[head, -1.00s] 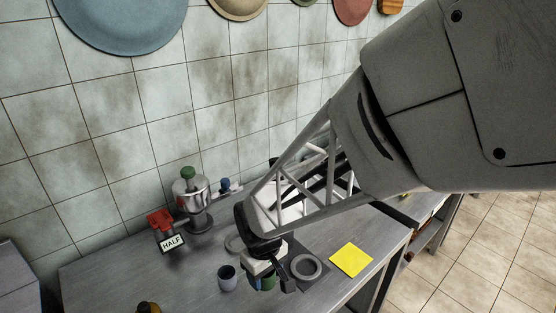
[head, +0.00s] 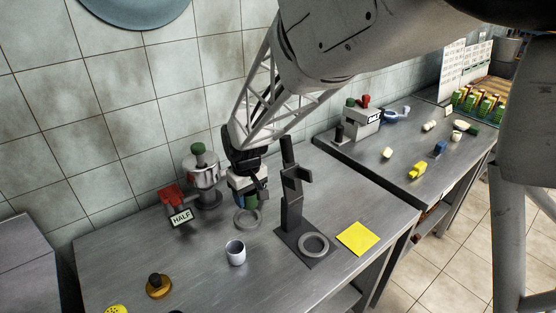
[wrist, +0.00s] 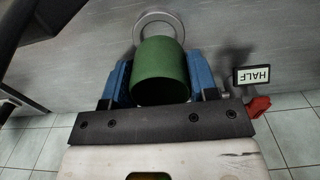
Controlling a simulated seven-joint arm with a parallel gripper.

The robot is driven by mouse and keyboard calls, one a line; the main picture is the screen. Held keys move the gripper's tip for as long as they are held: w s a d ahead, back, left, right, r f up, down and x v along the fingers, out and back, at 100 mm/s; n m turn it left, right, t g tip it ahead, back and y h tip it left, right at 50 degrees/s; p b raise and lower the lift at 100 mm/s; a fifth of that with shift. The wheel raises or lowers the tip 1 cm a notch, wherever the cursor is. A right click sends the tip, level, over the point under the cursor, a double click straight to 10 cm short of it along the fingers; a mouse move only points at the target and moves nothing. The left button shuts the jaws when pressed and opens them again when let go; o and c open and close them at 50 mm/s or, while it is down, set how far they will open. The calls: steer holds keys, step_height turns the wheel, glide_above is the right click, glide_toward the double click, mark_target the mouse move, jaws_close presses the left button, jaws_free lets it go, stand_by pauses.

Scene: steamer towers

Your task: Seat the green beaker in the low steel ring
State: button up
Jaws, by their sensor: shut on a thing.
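The green beaker (wrist: 160,72) is held between the blue fingertips of my gripper (wrist: 160,85). In the head view my gripper (head: 248,193) is at the back of the table, and only a bit of the green beaker (head: 253,199) shows. A pale steel ring (head: 247,219) lies flat on the table just in front of the gripper. In the wrist view this ring (wrist: 142,25) shows beyond the beaker, which covers part of it. The beaker appears apart from the ring; its height above the table is hard to tell.
A dark stand with an upright post (head: 292,205) and another ring (head: 314,244) on its base is at right. A grey cup (head: 236,252) stands in front. A steel dispenser (head: 203,174) and a HALF sign (head: 181,217) are left. A yellow sheet (head: 358,238) lies at the right.

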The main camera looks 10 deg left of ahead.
steer(key=shift+w+a+r, duration=0.1)
steer(key=shift+w+a, duration=0.4)
steer(key=shift+w, duration=0.25)
steer(key=shift+w+a+r, duration=0.1)
steer(key=shift+w+a, duration=0.35)
steer(key=shift+w, duration=0.3)
glide_above(248, 220)
steer(key=shift+f, duration=2.45)
steer(key=shift+f, duration=0.6)
steer(key=shift+f, duration=1.05)
steer(key=shift+f, duration=1.05)
stand_by(0.4)
steer(key=o, duration=1.4)
steer(key=shift+o, duration=0.2)
steer(key=shift+r, duration=0.1)
